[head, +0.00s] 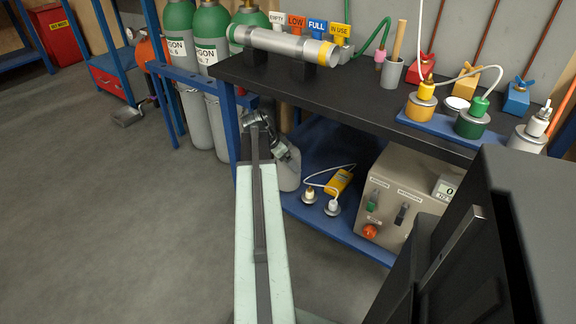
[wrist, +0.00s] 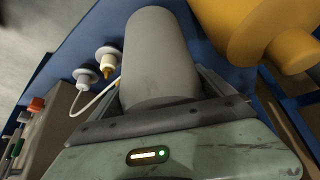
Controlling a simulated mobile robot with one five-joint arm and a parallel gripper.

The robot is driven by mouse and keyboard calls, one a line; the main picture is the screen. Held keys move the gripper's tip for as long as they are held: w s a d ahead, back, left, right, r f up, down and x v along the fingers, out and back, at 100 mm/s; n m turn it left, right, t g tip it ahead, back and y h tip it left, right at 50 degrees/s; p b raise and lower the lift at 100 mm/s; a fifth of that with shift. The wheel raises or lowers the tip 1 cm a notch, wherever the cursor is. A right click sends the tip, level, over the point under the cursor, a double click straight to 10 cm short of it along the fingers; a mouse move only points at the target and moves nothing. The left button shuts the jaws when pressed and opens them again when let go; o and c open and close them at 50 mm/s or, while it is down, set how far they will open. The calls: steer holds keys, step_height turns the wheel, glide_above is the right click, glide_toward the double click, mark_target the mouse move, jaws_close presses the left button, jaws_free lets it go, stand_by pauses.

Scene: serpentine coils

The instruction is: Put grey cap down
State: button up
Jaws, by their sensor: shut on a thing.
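The grey cap (wrist: 158,60) is a plain grey cylinder, held between the jaws of my gripper (wrist: 160,110) in the wrist view. The gripper is shut on it. In the head view my gripper (head: 272,138) is at the left end of the bench, over the blue lower shelf (head: 318,150). A pale grey rounded body (head: 289,172), probably the same cap, shows just right of my arm, partly hidden by it. I cannot tell whether its base touches the shelf.
Two small plugs (head: 331,207) with a white cable lie on the shelf near a yellow block (head: 339,182). A beige control box (head: 400,200) stands to their right. A large yellow cylinder (wrist: 245,30) is close by in the wrist view. Gas bottles (head: 211,60) stand left.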

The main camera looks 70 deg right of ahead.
step_height(320, 180, down, 4)
steer(key=b, duration=0.3)
steer(key=shift+r, duration=0.1)
steer(key=o, duration=1.7)
steer(key=p+v, duration=1)
steer(key=v, duration=0.2)
steer(key=shift+r, duration=0.2)
